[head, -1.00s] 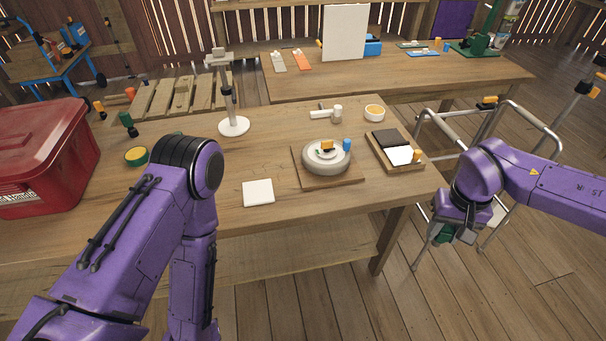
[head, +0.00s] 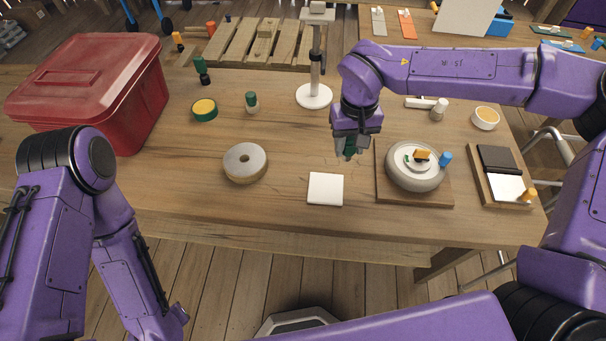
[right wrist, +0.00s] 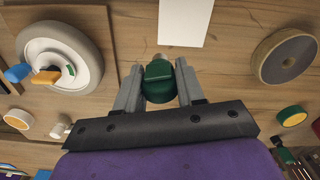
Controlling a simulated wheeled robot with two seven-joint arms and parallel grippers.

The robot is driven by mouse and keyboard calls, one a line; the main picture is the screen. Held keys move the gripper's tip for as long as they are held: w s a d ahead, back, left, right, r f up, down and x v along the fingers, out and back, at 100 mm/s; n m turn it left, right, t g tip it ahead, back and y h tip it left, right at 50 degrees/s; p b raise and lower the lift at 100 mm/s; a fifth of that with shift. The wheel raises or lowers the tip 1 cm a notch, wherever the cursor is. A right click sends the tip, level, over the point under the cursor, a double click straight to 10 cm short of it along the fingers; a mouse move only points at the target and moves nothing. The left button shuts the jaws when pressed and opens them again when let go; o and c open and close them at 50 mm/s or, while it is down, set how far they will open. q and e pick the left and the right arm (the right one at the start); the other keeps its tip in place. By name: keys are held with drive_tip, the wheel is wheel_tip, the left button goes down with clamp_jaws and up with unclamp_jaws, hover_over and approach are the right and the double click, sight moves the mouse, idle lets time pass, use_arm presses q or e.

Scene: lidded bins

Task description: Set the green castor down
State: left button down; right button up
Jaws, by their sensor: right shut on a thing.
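My right gripper (head: 350,152) is over the table, just behind the white square tile (head: 326,189) and left of the round grey wheel. It is shut on the green castor (head: 348,147), of which only a small dark green part shows in the head view. In the right wrist view the green castor (right wrist: 158,83) sits between the two grey fingers (right wrist: 158,88), and the white tile (right wrist: 185,18) lies beyond it. I cannot tell whether the castor touches the table. My left arm shows at the left, but its gripper is out of view.
The grey wheel (head: 414,172) on a wooden board stands right of the tile, a grey ring (head: 245,163) left of it. A white stand (head: 314,95), a small green-topped piece (head: 251,102) and a green-yellow tin (head: 204,109) are behind. A red lidded bin (head: 95,85) stands far left.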

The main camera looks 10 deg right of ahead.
drive_tip(key=s+a+r+m, duration=0.1)
drive_tip(key=s+a+r, duration=0.1)
drive_tip(key=s+a, duration=0.45)
drive_tip(key=s+a+r+m, duration=0.2)
drive_tip(key=s+a+r, duration=0.1)
drive_tip(key=s+a, duration=0.35)
drive_tip(key=w+d+f+p, duration=0.1)
drive_tip(key=w+d+f, duration=0.1)
drive_tip(key=w+f, duration=0.1)
drive_tip(key=w+d+f+p, duration=0.1)
drive_tip(key=w+d+f, duration=0.2)
drive_tip(key=w+f, duration=0.1)
drive_tip(key=w+d+f+p, duration=0.1)
drive_tip(key=w+d+f, duration=0.2)
drive_tip(key=w+f, duration=0.1)
drive_tip(key=shift+d+f, duration=0.15)
drive_tip(key=shift+f, duration=1.1)
drive_tip(key=shift+f, duration=0.1)
drive_tip(key=o, duration=1)
